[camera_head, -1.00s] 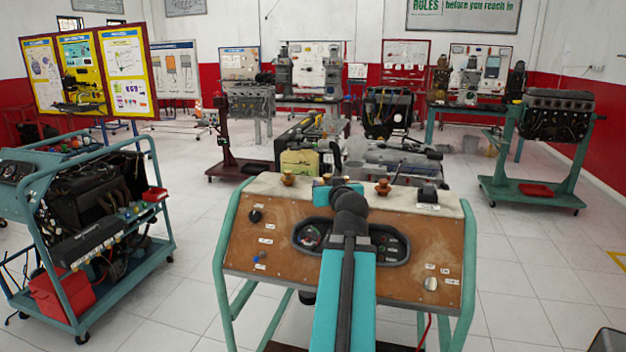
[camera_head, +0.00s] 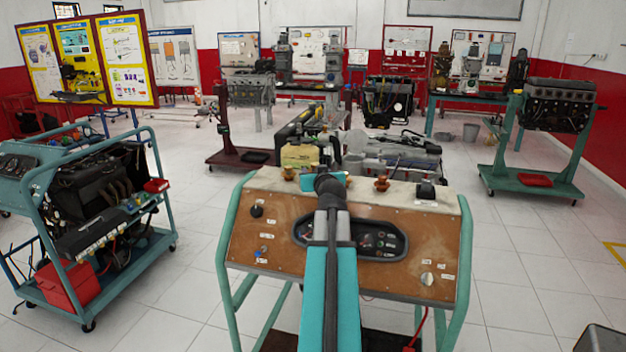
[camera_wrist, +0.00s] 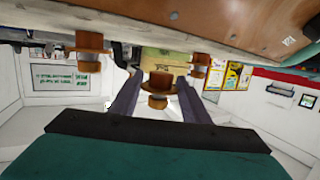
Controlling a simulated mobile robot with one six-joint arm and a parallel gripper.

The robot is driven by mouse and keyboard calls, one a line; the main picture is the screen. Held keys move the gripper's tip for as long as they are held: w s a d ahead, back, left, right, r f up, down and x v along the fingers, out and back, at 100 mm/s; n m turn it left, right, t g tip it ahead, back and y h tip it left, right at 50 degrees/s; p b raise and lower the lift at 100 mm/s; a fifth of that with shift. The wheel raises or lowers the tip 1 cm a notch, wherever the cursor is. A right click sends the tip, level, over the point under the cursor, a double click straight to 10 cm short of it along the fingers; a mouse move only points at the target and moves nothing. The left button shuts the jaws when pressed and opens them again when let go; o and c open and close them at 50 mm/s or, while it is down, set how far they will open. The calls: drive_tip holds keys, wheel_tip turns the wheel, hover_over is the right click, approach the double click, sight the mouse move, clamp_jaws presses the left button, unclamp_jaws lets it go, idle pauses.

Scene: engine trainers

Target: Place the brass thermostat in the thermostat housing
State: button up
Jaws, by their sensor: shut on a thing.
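My gripper (camera_wrist: 158,80) is shut on a brass thermostat (camera_wrist: 157,92), which has a wide flange and a narrower stub and sits between the two dark fingers in the wrist view. Two similar brass pieces show on either side of it, one at left (camera_wrist: 88,42) and one at right (camera_wrist: 200,60). In the head view, two brass pieces, left (camera_head: 289,173) and right (camera_head: 381,183), stand upright on top of the trainer panel. My arm hides the gripper and the held thermostat there. I cannot make out which part is the thermostat housing.
The brown trainer panel (camera_head: 275,228) with gauges stands in front on a green frame. A small black box (camera_head: 426,189) sits on its top right. A yellow-green engine unit (camera_head: 300,156) is behind. An engine cart (camera_head: 85,215) stands at left, with open floor between.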

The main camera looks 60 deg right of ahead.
drive_tip(key=shift+x, duration=0.85)
drive_tip(key=shift+w+a+r, duration=0.1)
drive_tip(key=shift+w, duration=0.05)
drive_tip(key=shift+f+p, duration=0.45)
drive_tip(key=shift+f, duration=1.3)
drive_tip(key=shift+f, duration=0.2)
drive_tip(key=o, duration=1)
drive_tip(key=shift+o, duration=0.2)
drive_tip(key=shift+r, duration=0.25)
